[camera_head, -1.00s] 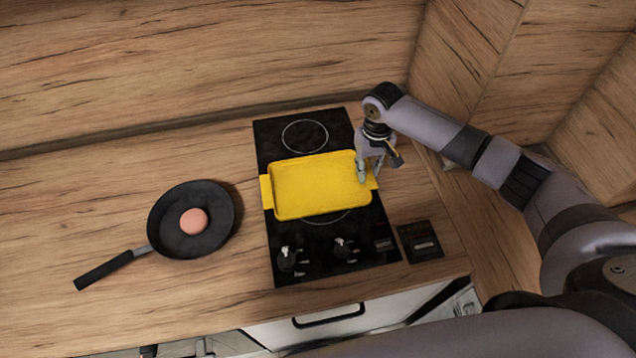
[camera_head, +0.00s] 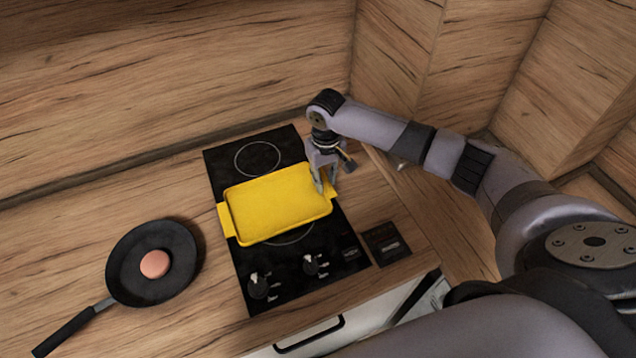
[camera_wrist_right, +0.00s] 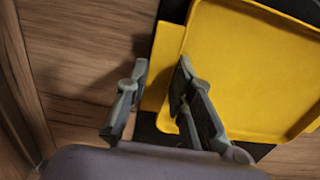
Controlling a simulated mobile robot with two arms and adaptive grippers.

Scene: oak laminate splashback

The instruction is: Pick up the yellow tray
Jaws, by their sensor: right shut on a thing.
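The yellow tray (camera_head: 277,205), a shallow rectangle with a raised rim and side handles, is over the black cooktop (camera_head: 345,225) and hides parts of its rings. My right gripper (camera_head: 325,182) is at the tray's right end, shut on its handle. In the right wrist view, the fingers of the right gripper (camera_wrist_right: 160,85) stand on both sides of the handle, with the tray (camera_wrist_right: 255,60) extending to the right. I cannot tell whether the tray touches the cooktop. My left gripper is not in view.
A black frying pan (camera_head: 130,287) holding a round pinkish item (camera_head: 155,264) stands left of the cooktop. Knobs (camera_head: 258,285) are at the cooktop's front. A small black panel (camera_head: 386,243) lies to its right. Wooden walls close off the back and right.

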